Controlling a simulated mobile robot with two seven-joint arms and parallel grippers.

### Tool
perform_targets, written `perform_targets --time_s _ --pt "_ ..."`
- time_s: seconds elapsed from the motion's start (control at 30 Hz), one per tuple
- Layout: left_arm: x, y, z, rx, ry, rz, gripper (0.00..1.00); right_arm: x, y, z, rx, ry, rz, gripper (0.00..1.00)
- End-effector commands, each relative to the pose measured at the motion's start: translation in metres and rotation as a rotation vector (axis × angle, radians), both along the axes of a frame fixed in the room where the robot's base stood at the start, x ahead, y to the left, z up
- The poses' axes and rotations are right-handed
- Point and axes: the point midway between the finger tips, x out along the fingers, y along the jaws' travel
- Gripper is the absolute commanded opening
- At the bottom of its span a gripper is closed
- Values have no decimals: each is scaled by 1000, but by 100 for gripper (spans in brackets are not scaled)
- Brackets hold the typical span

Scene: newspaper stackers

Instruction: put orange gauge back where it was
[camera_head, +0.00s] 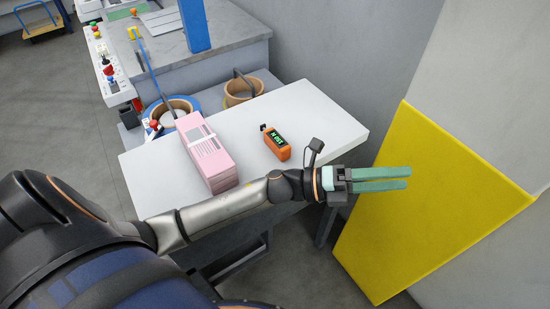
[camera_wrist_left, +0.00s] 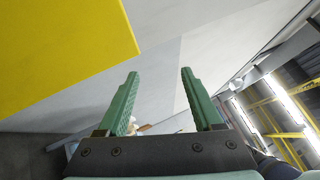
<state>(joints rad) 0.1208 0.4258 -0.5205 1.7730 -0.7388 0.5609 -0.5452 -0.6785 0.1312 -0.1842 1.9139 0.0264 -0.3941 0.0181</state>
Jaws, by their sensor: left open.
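The orange gauge (camera_head: 276,142) stands on the white table (camera_head: 319,118), with a dark display showing green digits. It is right of the pink stack (camera_head: 207,152). My left gripper (camera_head: 410,178) is past the table's right edge, in front of the yellow panel, pointing right. It is right of the gauge and clear of it. In the left wrist view my left gripper (camera_wrist_left: 158,75) has its green fingers apart with nothing between them. My right gripper is not in view.
The yellow panel (camera_head: 430,210) leans by the grey wall. A control panel with buttons (camera_head: 107,68) and a blue post (camera_head: 194,25) stand farther back. The table's right part is clear.

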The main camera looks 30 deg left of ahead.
Motion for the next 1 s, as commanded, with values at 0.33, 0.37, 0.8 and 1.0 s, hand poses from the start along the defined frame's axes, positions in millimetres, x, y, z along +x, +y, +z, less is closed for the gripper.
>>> perform_targets --time_s 0.33,0.37,0.8,1.0 --pt "-35 111 -183 -739 1222 599 67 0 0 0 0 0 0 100" --pt "-48 118 -201 -793 1311 648 67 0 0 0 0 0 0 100" --pt "-155 147 -294 -1119 1822 959 67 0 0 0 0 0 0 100" --pt "-154 147 -293 -1115 1818 957 67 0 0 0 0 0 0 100"
